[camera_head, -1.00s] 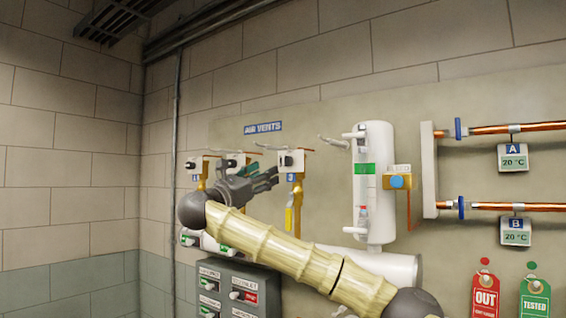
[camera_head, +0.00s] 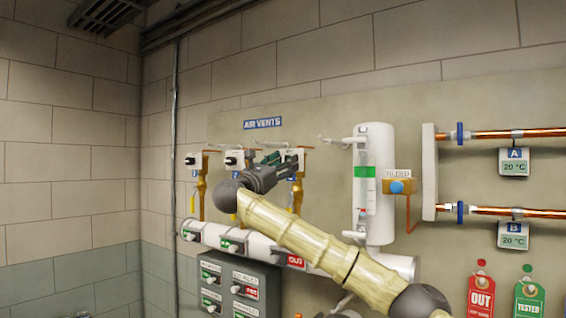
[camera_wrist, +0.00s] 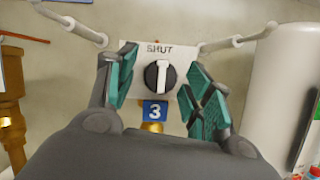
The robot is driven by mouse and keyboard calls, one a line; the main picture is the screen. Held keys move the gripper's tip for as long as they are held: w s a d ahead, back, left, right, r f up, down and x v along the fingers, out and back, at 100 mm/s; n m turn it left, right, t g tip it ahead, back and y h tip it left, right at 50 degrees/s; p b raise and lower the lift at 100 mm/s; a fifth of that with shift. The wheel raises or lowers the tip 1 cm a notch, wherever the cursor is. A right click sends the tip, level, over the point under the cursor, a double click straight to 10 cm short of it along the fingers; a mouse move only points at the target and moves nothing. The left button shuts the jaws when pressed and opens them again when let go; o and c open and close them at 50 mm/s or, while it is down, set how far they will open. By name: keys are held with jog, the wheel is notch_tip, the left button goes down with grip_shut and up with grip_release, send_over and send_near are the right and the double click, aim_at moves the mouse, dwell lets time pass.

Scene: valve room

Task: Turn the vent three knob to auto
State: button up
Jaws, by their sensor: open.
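The vent three knob (camera_wrist: 160,76) is a black round dial with a white bar on a white plate. The bar stands upright, toward the word SHUT printed above it; a blue label 3 (camera_wrist: 155,111) is below. My gripper (camera_wrist: 157,82) is open in the wrist view, with a teal-padded finger on each side of the knob; whether they touch it I cannot tell. In the head view my gripper (camera_head: 288,160) is at the third vent (camera_head: 301,158) and hides much of its knob.
Vents one (camera_head: 196,160) and two (camera_head: 234,159) are to the left under the AIR VENTS sign (camera_head: 263,124). A white cylinder (camera_head: 375,165) stands close to the right. A white horizontal pipe (camera_head: 330,256) runs below.

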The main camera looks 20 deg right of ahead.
jog(key=c, duration=1)
